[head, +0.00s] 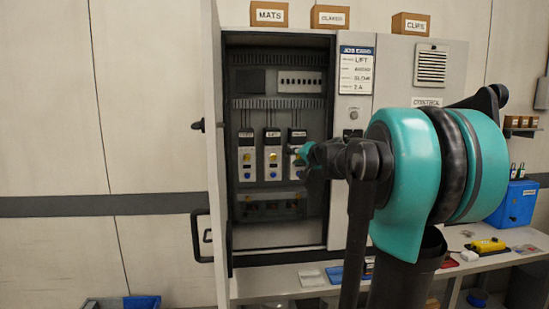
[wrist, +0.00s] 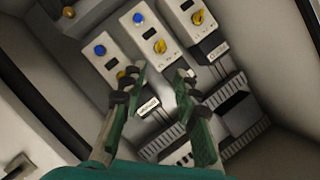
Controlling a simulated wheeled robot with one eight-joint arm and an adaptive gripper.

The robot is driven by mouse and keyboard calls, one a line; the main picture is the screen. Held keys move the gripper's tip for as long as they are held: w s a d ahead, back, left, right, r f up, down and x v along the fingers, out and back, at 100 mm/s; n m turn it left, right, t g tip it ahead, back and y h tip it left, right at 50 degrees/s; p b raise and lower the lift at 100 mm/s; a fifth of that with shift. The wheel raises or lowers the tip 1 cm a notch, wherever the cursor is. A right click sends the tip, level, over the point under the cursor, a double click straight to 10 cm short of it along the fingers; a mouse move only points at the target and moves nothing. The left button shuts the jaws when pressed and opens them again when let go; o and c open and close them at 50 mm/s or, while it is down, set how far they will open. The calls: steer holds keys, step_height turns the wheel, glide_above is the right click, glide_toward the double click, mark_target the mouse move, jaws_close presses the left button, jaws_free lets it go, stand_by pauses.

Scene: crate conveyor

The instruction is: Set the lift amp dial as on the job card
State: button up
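Three white drive modules hang in a row inside the open cabinet. The middle one (head: 272,158) has a label above it that seems to read LIFT, with a yellow dial (head: 272,155). In the wrist view, turned roughly upside down, that middle dial (wrist: 160,46) is yellow with a blue button (wrist: 138,17) beyond it. The job card (head: 357,70) on the cabinet front reads LIFT; its smaller lines are hard to read. My gripper (wrist: 160,77) is open and empty, its green fingers apart, short of the middle module. In the head view my gripper (head: 299,160) partly covers the right module.
The cabinet door (head: 213,150) stands open at the left. Cabinet side walls lie close around the modules. Vented blocks (wrist: 235,115) and cable ducts fill the rest. A bench (head: 270,284) with small items runs below, and a blue box (head: 515,205) stands at the right.

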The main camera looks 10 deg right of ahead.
mark_target(274, 157)
steer(key=x, duration=1.1)
steer(key=r+x, duration=0.1)
steer(key=x, duration=0.5)
steer(key=shift+w+d+f, duration=0.1)
steer(key=shift+w, duration=0.4)
steer(key=shift+c, duration=0.3)
jaws_close()
